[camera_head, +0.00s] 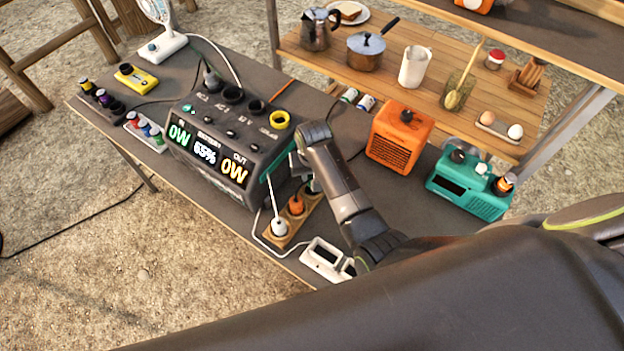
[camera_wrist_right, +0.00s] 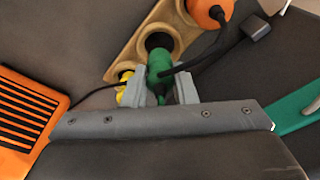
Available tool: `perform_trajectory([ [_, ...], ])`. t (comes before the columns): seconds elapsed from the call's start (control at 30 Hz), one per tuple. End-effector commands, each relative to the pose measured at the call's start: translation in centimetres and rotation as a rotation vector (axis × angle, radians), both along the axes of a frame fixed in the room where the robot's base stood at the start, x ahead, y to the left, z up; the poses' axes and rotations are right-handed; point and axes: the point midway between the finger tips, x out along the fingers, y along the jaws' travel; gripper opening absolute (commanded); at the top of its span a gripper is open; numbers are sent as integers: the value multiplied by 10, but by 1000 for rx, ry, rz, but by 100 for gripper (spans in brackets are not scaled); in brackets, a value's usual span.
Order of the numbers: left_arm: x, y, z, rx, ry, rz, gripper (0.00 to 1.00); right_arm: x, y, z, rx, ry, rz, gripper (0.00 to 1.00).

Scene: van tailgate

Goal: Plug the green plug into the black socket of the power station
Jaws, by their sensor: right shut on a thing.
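The power station (camera_head: 225,140) is a dark box on the table, with lit displays on its front. Its top has black round sockets (camera_head: 232,95), another black socket (camera_head: 257,107) and a yellow-rimmed one (camera_head: 279,119). My right gripper (camera_head: 307,178) is right of the station, above a wooden plug holder (camera_head: 286,236). In the right wrist view its fingers (camera_wrist_right: 160,88) are shut on the green plug (camera_wrist_right: 158,66). The plug is over or at a dark hole of the holder (camera_wrist_right: 118,66); I cannot tell whether it is clear of it. The head view hides it. My left gripper is out of view.
An orange plug (camera_head: 296,204) and a white plug (camera_head: 278,227) stand in the holder. A white frame-like object (camera_head: 327,260) lies at the front edge. An orange box (camera_head: 400,137) and a teal box (camera_head: 470,184) stand right. A dark cable crosses near the gripper.

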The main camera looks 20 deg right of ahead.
Motion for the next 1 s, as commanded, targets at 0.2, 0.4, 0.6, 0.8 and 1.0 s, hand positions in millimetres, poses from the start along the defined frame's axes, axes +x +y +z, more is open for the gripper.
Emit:
perform_trajectory([
  [0.2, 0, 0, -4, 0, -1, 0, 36, 1, 0, 39, 1, -5, -1, 3],
  [0.4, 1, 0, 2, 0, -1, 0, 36, 1, 1, 69, 1, -2, 0, 3],
  [0.6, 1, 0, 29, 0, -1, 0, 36, 0, 1, 96, 1, 0, 0, 3],
  [0.8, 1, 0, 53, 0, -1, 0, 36, 0, 0, 115, 0, 0, 0, 3],
  [1.0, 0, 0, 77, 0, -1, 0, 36, 0, 0, 135, 0, 0, 0, 3],
])
